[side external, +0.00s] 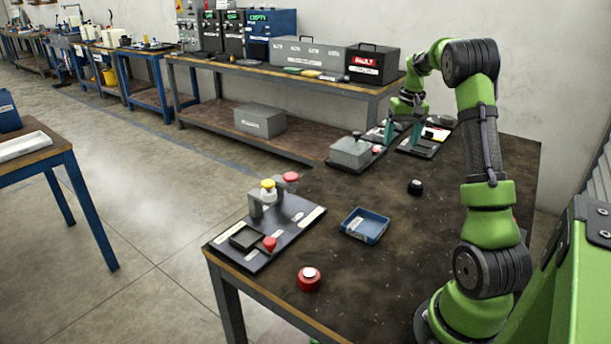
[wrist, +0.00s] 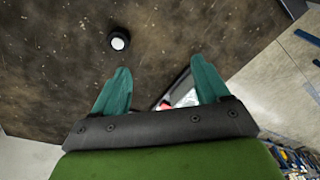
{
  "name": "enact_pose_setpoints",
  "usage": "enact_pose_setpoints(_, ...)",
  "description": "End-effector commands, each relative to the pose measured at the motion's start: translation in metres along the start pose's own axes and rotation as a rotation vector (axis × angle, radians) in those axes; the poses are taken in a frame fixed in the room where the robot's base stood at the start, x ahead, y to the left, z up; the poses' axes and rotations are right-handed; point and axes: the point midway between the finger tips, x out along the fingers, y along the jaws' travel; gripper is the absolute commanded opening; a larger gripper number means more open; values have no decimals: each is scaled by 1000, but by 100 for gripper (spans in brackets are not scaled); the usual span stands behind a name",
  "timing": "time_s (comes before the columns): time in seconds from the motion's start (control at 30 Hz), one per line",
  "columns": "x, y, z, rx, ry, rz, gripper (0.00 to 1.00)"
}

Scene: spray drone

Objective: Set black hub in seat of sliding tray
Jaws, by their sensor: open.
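A small black round piece, which looks like the black hub (side external: 415,187), stands alone on the dark table top in the side view. It also shows in the wrist view (wrist: 119,40) with a pale top face, beyond my fingers and apart from them. My gripper (side external: 403,138) is open, with its teal fingers (wrist: 160,72) spread above the fixtures at the table's far end. Nothing is visibly held. A black base plate at the front left carries a dark square frame (side external: 246,237) beside a red knob; I cannot tell surely whether this is the sliding tray.
A grey box fixture (side external: 350,152) stands left of my gripper. The table around the hub is clear.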

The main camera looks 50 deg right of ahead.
Motion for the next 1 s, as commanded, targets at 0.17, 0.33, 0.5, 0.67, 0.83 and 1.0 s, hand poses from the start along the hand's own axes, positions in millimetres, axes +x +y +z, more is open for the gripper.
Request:
enact_pose_setpoints(0.17, -57, -117, 60, -117, 116, -111, 75)
enact_pose_setpoints(0.33, -91, -194, 147, -227, 198, -223, 75)
enact_pose_setpoints(0.5, -103, -235, 245, -339, 262, -336, 75)
enact_pose_setpoints(0.67, -98, -244, 314, -414, 302, -420, 75)
enact_pose_setpoints(0.83, -90, -242, 347, -449, 320, -464, 80)
enact_pose_setpoints(1.0, -88, -242, 352, -452, 322, -471, 80)
